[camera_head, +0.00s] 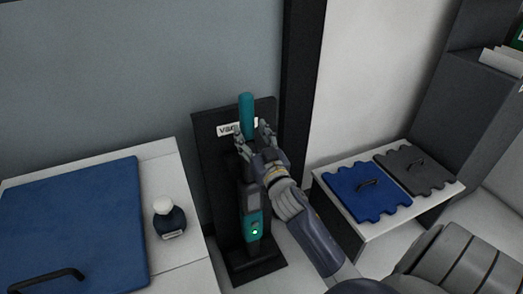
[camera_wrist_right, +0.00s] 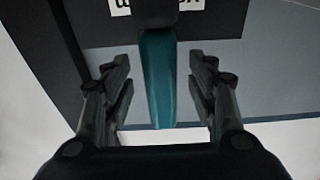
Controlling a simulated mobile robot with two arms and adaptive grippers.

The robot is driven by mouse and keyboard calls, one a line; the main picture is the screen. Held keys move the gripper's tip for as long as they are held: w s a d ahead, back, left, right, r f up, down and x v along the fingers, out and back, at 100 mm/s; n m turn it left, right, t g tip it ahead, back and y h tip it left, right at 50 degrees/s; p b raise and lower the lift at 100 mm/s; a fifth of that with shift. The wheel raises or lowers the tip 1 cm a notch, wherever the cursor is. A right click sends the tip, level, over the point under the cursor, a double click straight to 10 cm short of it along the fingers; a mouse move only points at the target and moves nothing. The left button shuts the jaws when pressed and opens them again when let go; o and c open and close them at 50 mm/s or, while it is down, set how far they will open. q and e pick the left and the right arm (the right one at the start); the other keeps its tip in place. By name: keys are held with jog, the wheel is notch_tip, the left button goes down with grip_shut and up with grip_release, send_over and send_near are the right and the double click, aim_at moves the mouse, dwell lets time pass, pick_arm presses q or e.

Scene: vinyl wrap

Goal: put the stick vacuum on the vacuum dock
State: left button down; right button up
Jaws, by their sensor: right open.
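The dock has a dark back panel with a white label and a base on the floor. My right gripper (camera_head: 254,136) is at the vacuum's upper part, just below the teal handle. In the right wrist view the open fingers (camera_wrist_right: 160,95) are on either side of the teal handle (camera_wrist_right: 158,80), with gaps on both sides. My left gripper is not in view.
A white table (camera_head: 185,208) at left bears a blue panel (camera_head: 75,225) with a black handle and a dark bottle (camera_head: 169,218) with a white cap. A low white bench (camera_head: 425,200) at right bears blue (camera_head: 362,197) and grey (camera_head: 408,165) notched panels. A dark post rises behind the dock.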

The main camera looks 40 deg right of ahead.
jog(key=v, duration=0.9)
jog(key=s+a+f+g+y, duration=0.1)
jog(key=s+a+f+g, duration=0.15)
jog(key=f, duration=0.55)
jog(key=s+a+f+n+g, duration=0.1)
jog(key=f+g, duration=0.2)
jog(key=f, duration=0.5)
jog(key=s+a+f+g+y, duration=0.1)
jog(key=s+a+f+g, duration=0.15)
jog(key=f, duration=0.55)
jog(key=s+a+f+n+g+y, duration=0.1)
jog(key=s+a+f+n+g, duration=0.1)
jog(key=s+a+f+g, duration=0.2)
jog(key=s+a+f+n+g+y, duration=0.2)
jog(key=s+a+f+g, duration=0.2)
jog(key=s+f, duration=0.6)
jog(key=shift+s+a+f, duration=0.35)
jog(key=shift+s+f, duration=0.05)
jog(key=shift+s, duration=0.6)
